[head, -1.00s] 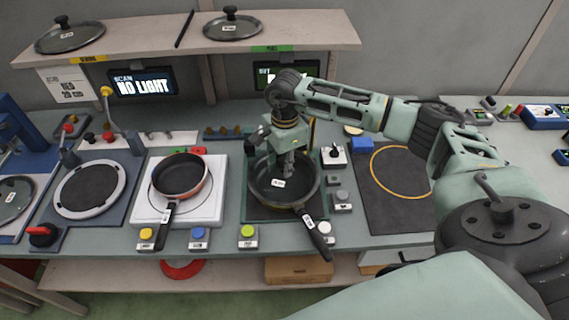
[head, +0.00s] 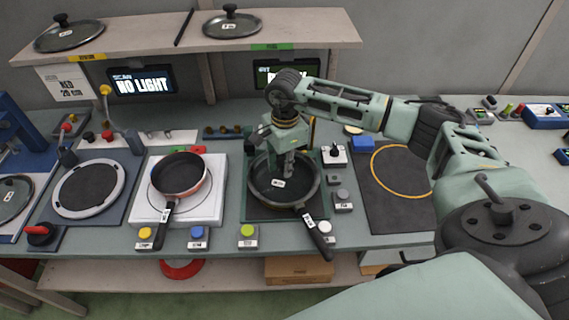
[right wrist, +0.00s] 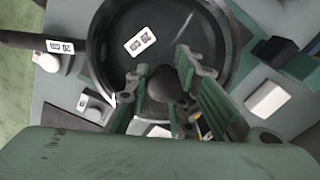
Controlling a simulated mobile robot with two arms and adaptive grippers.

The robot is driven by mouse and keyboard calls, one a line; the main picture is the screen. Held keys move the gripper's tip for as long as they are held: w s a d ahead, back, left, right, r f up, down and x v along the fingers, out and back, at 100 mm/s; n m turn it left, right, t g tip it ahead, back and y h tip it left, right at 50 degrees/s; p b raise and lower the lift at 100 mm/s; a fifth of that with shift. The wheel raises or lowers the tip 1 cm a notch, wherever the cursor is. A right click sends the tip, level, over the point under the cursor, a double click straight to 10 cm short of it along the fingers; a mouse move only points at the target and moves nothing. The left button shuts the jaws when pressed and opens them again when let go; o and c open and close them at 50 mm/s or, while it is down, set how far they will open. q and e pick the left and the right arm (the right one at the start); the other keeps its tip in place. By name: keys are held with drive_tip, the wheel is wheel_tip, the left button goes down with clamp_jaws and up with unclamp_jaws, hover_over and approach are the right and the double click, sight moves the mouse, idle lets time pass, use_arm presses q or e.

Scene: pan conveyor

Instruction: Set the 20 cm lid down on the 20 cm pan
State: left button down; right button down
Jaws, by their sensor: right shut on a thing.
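The 20 cm pan (head: 318,233) is dark, with its labelled handle pointing down and right in the head view. The 20 cm lid (head: 268,190) is dark with a white label and lies over the pan's opening, inside its rim. In the right wrist view the lid (right wrist: 180,25) shows its label reading 20 cm, and the pan's handle (right wrist: 20,40) carries the same size. My right gripper (head: 288,172) is shut on the lid's dark knob (right wrist: 164,85). I cannot tell whether the lid bears fully on the pan. My left gripper is not in view.
A small red-sided pan (head: 180,175) stands on the white plate to the left. Two more lids (head: 70,36) (head: 232,25) lie on the upper shelf. Buttons line the bench front, including a green one (head: 247,232). A dark mat with a yellow ring (head: 400,205) lies empty to the right.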

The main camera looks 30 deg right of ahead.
drive_tip(key=shift+b, duration=0.3)
idle(0.4)
idle(0.3)
drive_tip(key=c, duration=1.5)
unclamp_jaws()
drive_tip(key=shift+o, duration=0.2)
drive_tip(key=shift+f, duration=0.1)
